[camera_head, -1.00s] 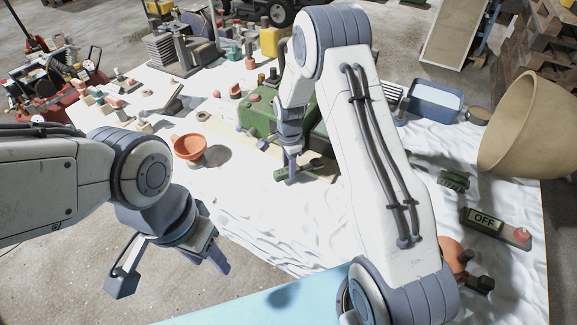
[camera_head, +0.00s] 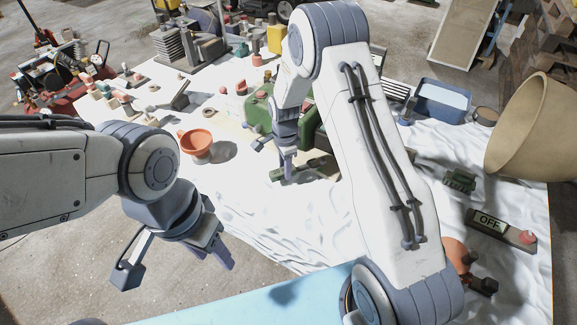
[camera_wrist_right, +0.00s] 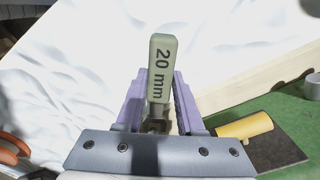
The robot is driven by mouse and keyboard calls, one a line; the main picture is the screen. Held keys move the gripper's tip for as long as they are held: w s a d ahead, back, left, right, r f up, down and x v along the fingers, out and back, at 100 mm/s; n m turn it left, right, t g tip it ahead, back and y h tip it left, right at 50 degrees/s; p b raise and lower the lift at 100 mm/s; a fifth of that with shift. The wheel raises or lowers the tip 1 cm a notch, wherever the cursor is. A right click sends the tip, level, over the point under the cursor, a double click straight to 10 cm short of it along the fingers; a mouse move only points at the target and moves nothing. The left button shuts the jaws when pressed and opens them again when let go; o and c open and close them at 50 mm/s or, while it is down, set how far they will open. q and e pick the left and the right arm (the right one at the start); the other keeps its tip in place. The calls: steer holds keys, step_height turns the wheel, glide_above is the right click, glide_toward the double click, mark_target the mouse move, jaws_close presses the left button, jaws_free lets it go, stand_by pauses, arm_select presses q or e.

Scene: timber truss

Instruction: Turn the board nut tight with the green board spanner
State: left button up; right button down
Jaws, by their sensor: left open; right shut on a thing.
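The green spanner (camera_wrist_right: 162,65), marked "20 mm", is clamped between the purple fingers of my right gripper (camera_wrist_right: 160,105). Its handle end points up and away in the right wrist view. In the head view my right gripper (camera_head: 287,170) points down at the spanner (camera_head: 305,168), just above the white-covered table beside a green machine. The spanner's working end and the board nut cannot be made out. My left gripper (camera_head: 178,262) is open and empty, off the table's near left edge.
An orange funnel (camera_head: 196,144) stands left of my right gripper. The green machine (camera_head: 258,112) is close behind it. In the right wrist view a pale timber piece (camera_wrist_right: 262,82) and a yellow cylinder (camera_wrist_right: 244,127) lie at right. An "OFF" box (camera_head: 500,228) and a large tan bowl (camera_head: 530,130) are at right.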

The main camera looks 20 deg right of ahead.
steer(key=shift+s+a, duration=0.15)
steer(key=shift+a, duration=0.9)
steer(key=shift+r, duration=0.1)
steer(key=shift+r+p, duration=1.85)
steer(key=shift+r, duration=0.65)
steer(key=s+d+n, duration=0.3)
steer(key=s+n, duration=0.3)
steer(key=s, duration=0.1)
steer(key=shift+s, duration=0.2)
steer(key=shift+d, duration=0.1)
